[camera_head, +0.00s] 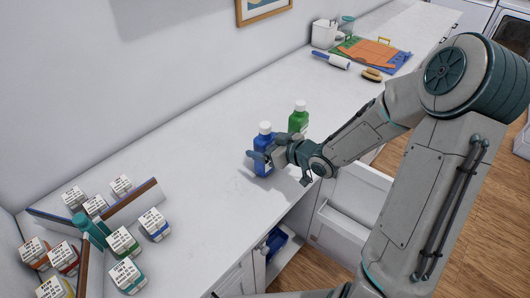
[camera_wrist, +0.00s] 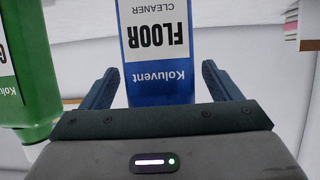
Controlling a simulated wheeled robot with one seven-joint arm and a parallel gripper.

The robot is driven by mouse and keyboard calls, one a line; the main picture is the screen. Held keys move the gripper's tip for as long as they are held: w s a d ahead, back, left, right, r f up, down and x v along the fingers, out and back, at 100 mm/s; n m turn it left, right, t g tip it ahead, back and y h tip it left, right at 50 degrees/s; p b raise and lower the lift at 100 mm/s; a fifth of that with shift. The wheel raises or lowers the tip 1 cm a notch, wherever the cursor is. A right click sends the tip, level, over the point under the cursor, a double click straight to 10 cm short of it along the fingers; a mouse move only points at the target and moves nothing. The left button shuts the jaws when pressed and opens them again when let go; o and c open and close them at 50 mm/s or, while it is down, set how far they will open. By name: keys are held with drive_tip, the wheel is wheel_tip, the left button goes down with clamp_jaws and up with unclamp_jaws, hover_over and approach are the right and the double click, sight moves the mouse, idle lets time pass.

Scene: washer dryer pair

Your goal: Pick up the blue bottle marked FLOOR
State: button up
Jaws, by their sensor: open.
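The blue bottle marked FLOOR (camera_head: 263,143) has a white cap and stands upright on the white counter. In the wrist view the FLOOR bottle (camera_wrist: 157,60) shows upside down, with its label facing the camera. My gripper (camera_head: 262,158) is at the bottle's lower part. In the wrist view my gripper (camera_wrist: 160,88) is open, with one finger on each side of the bottle and a visible gap on both sides. A green bottle (camera_head: 299,117) with a white cap stands just behind and to the right, and it fills the left edge of the wrist view (camera_wrist: 27,65).
Several small labelled boxes (camera_head: 124,241) and low dividers (camera_head: 134,202) occupy the counter's near left. A lint roller (camera_head: 332,60), a brush (camera_head: 372,74) and folded cloths (camera_head: 377,52) lie at the far end. An open drawer (camera_head: 350,212) is below the counter's front edge. The counter left of the bottle is clear.

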drive_tip(key=shift+w+a+f, duration=0.1)
drive_tip(key=shift+w+a, duration=0.1)
drive_tip(key=shift+a, duration=0.05)
drive_tip(key=c, duration=1.4)
